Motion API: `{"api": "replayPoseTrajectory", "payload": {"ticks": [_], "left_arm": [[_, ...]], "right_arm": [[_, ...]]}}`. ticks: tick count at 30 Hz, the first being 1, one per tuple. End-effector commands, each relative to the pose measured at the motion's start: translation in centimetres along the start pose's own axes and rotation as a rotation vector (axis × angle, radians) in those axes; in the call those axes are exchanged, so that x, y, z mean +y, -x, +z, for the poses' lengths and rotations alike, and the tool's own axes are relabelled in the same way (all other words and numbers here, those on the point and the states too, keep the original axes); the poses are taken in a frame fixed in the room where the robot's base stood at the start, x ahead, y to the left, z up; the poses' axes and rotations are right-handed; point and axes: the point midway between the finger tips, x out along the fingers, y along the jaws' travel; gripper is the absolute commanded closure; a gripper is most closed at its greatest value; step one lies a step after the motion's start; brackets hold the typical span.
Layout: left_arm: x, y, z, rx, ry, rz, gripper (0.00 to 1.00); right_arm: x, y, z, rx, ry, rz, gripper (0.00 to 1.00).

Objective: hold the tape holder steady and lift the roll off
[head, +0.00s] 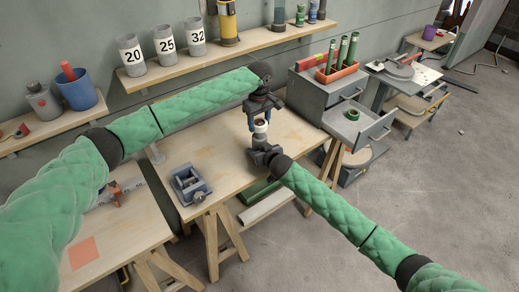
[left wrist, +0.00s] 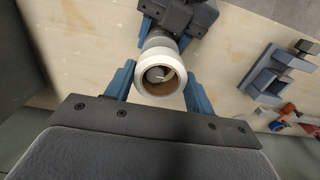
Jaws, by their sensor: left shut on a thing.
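The roll is a white ring with a brown inner face; it shows in the left wrist view (left wrist: 145,88) and, small, in the head view (head: 261,125). My left gripper (head: 262,112) points down over the bench with its blue fingers on both sides of the roll, shut on it. The tape holder (left wrist: 163,40) is a grey, round piece right behind the roll; its lower part is hidden. My right gripper (head: 264,146) is low by the bench, its blue fingers on both sides of the holder, seemingly shut on it. I cannot tell how far the roll sits on the holder.
A blue-grey clamp (head: 190,184) stands on the workbench (head: 212,150), left of the grippers. A grey drawer cabinet (head: 312,92) with an open drawer (head: 358,124) is to the right. A shelf (head: 150,80) with numbered cups runs behind. The bench between clamp and grippers is clear.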

Motion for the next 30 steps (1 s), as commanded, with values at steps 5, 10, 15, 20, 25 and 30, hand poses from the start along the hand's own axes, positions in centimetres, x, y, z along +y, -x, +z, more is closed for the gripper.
{"api": "replayPoseTrajectory", "payload": {"ticks": [5, 10, 15, 20, 25, 30], "left_arm": [[0.0, 0.8, 0.0, 0.000, 0.000, 0.000, 0.62], [0.0, 1.4, 0.0, 0.000, -0.001, 0.001, 0.62], [0.0, 2.1, 0.0, 0.000, -0.001, 0.000, 0.62], [0.0, 2.8, 0.0, 0.000, 0.000, 0.000, 0.62], [0.0, 3.4, 0.0, 0.000, 0.000, 0.001, 0.62], [0.0, 4.1, 0.0, 0.000, 0.000, 0.000, 0.62]], "right_arm": [[0.0, 0.0, 0.0, -0.001, 0.000, 0.000, 0.75], [0.0, 0.0, 0.0, 0.000, 0.000, 0.000, 0.75], [0.0, 0.0, 0.0, -0.001, 0.000, 0.000, 0.75], [0.0, 0.0, 0.0, -0.001, 0.000, 0.000, 0.75], [0.0, 0.0, 0.0, -0.001, 0.000, 0.000, 0.75], [0.0, 0.0, 0.0, -0.001, 0.000, 0.000, 0.75]]}}
